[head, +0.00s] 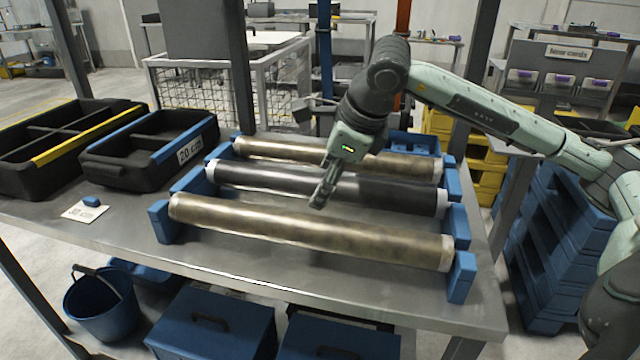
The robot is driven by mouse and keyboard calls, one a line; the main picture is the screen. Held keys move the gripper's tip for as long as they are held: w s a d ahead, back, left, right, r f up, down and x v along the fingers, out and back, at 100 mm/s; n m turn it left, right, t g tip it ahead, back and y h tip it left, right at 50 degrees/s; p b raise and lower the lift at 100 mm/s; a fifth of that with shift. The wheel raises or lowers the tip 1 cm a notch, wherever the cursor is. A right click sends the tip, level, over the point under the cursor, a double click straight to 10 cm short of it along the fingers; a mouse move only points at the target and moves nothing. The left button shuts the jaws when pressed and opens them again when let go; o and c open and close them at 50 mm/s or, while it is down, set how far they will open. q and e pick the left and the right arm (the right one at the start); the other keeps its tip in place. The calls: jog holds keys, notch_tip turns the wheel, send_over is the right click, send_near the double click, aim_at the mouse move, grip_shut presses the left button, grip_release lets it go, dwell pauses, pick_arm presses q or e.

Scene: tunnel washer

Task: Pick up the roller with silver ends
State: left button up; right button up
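Three long rollers lie side by side in blue cradles on the grey bench. The front roller (300,226) is brass-coloured with pale ends. The middle roller (270,180) is dark grey with whitish ends. The back roller (280,151) is brass-coloured with pale ends. Which ends are silver I cannot tell surely at this size. My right gripper (320,201) comes in from the right and points down over the middle roller, hiding part of it. I cannot tell if its fingers touch the roller or how far apart they are. My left gripper is not in view.
Blue end cradles (160,221) stand at both ends of the rollers. Black bins (145,150) and a small card (85,211) are on the left of the bench (120,232). Blue boxes and a bucket (101,303) are below. Blue pallets (560,240) stand at right.

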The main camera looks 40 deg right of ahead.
jog(key=shift+w+f, duration=0.35)
jog(key=shift+f, duration=0.25)
grip_shut()
jog(key=shift+r, duration=0.15)
